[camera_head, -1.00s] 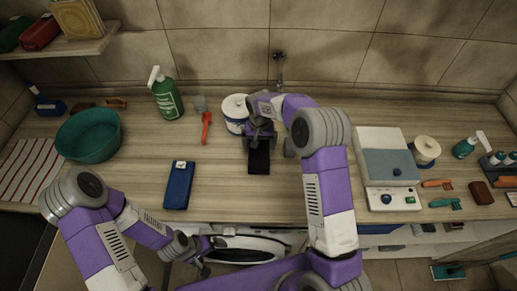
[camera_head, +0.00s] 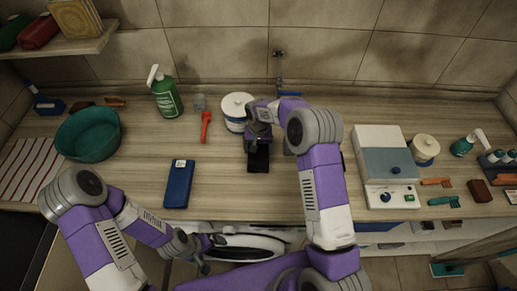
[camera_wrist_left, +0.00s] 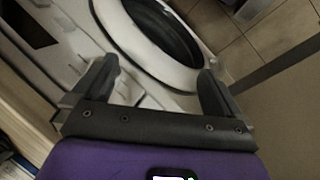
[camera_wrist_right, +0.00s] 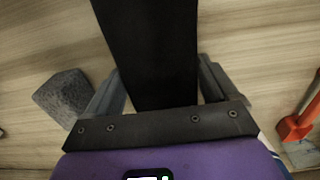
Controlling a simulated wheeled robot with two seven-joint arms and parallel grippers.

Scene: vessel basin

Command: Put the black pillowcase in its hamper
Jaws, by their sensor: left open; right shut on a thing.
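The black pillowcase (camera_head: 258,160) is a flat, dark folded piece over the middle of the counter. My right gripper (camera_head: 258,143) is shut on it. In the right wrist view the black pillowcase (camera_wrist_right: 150,45) runs between the fingers of the right gripper (camera_wrist_right: 158,90) and away from them over the wood. I cannot tell whether it still touches the counter. My left gripper (camera_head: 205,255) is open and empty, low in front of the counter. In the left wrist view the left gripper (camera_wrist_left: 158,82) has its fingers apart before a white front-loading machine (camera_wrist_left: 75,40). I cannot make out a hamper.
A blue folded cloth (camera_head: 179,184) lies left of the pillowcase. A red brush (camera_head: 206,127), a white canister (camera_head: 236,110), a green bottle (camera_head: 166,95) and a teal basin (camera_head: 90,135) stand behind and left. A white device (camera_head: 385,165) stands right. Front-centre counter is clear.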

